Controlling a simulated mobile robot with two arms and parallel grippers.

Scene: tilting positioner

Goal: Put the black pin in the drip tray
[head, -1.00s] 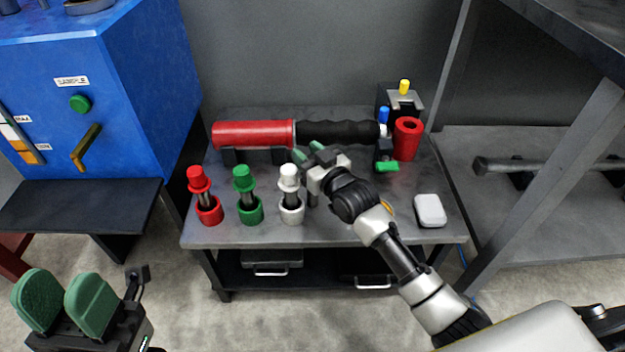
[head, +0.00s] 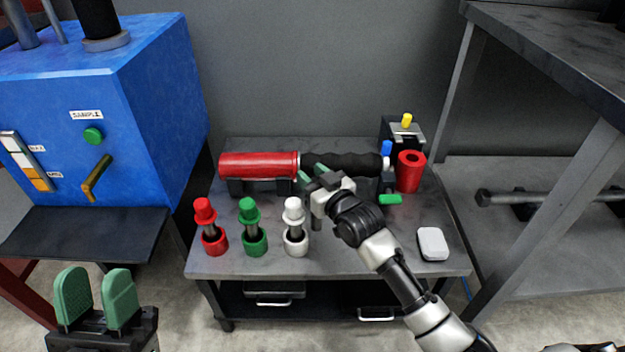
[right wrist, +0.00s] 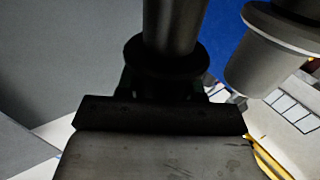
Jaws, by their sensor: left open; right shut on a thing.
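My right gripper (head: 312,172) is shut over the bench, just right of and behind the white pin. In the right wrist view it holds a dark, round, collared piece, which looks like the black pin (right wrist: 173,30). In the head view the gripper mostly hides it, and a short grey shaft (head: 316,215) shows below. A dark flat ledge under the blue cabinet's yellow tap looks like the drip tray (head: 85,235). It lies left of the bench, well away from the right gripper. My left gripper (head: 97,297) is open and empty at the lower left, in front of this ledge.
Red (head: 207,225), green (head: 250,225) and white (head: 295,225) pins stand in collars along the bench front. A red-and-black cylinder (head: 260,165) lies behind them. The blue cabinet (head: 150,90) rises at left. A white box (head: 432,244) sits front right.

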